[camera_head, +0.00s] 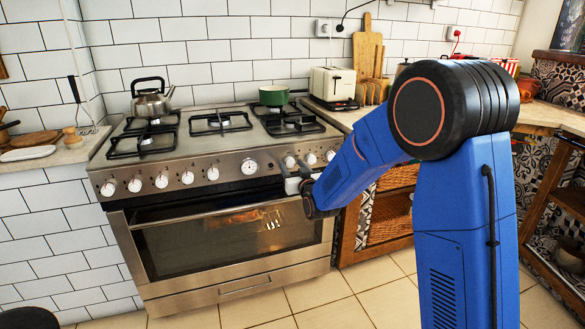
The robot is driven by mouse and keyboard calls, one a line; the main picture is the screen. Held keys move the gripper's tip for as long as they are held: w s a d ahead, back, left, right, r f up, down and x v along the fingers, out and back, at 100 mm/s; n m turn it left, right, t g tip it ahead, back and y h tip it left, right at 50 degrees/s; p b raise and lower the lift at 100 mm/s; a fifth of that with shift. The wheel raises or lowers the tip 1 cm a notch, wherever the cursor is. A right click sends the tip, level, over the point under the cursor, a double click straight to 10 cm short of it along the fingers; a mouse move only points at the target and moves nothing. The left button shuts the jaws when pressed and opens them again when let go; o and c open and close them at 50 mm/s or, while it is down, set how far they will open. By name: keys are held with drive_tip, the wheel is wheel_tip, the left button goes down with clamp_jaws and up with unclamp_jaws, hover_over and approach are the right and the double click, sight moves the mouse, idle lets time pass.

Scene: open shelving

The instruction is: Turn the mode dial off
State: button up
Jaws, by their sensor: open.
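The steel stove front has a row of white dials, and I cannot tell by marking which one is the mode dial. Right of the round clock (249,167) are three dials: one (289,161) beside my gripper, a middle one (310,158), and a right one (330,155). Several more dials sit left of the clock. My gripper (290,174) is at the panel, just below the left dial of that group. It is open and appears empty; the small picture does not show whether it touches the dial. Its fingers are partly hidden by my wrist.
The shut oven door has a long handle (200,206) just below the dials. A kettle (151,101) and a green pot (273,95) stand on the hob. A toaster (332,84) is on the right counter. Tiled floor in front is clear.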

drive_tip(key=c, duration=1.1)
drive_tip(key=shift+o, duration=0.2)
